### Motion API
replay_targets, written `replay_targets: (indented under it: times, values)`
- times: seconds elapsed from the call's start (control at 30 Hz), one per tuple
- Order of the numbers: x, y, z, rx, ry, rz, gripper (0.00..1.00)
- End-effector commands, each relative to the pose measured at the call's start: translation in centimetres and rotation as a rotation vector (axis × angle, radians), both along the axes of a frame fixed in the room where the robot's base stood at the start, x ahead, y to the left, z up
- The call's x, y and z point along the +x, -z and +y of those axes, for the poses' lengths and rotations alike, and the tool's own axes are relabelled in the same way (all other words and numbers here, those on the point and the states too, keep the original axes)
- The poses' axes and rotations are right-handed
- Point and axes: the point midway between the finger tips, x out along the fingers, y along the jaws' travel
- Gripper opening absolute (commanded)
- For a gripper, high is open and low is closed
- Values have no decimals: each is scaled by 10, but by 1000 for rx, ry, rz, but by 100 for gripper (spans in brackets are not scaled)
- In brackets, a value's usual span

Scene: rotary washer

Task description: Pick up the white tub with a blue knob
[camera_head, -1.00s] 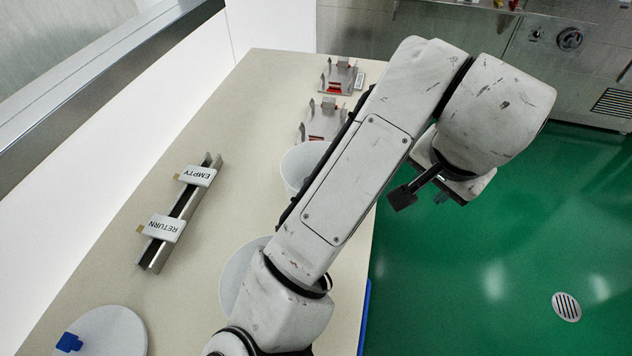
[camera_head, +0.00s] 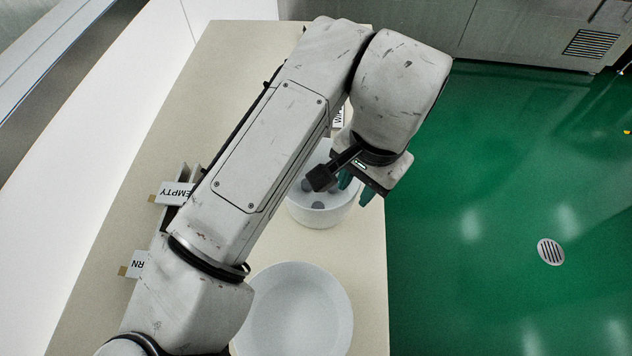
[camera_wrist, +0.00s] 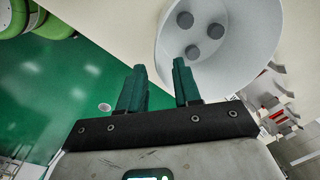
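No tub with a blue knob shows in any view now. My gripper (camera_head: 357,188) is open and empty, its two green fingers apart. It hangs by the right side of a white round tub (camera_head: 322,215) near the table's right edge. In the wrist view the fingers (camera_wrist: 160,72) point toward the same tub's (camera_wrist: 245,72) rim, with grey discs inside it. I cannot tell whether they touch it. A wider, shallow white bowl (camera_head: 300,315) stands nearer on the table and looks empty.
The beige table (camera_head: 225,75) is clear at its far left. Green floor (camera_head: 480,200) with a drain (camera_head: 551,251) lies right of the table.

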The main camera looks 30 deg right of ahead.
Motion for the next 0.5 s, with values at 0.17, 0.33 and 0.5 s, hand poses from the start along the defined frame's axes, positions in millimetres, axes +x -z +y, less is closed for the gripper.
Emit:
replay_targets:
  times: [0.17,0.33,0.5]
  values:
    - [2,20,1,-1,-2,1,33]
    - [3,30,2,-1,-2,1,33]
    - [3,54,6,0,-2,2,33]
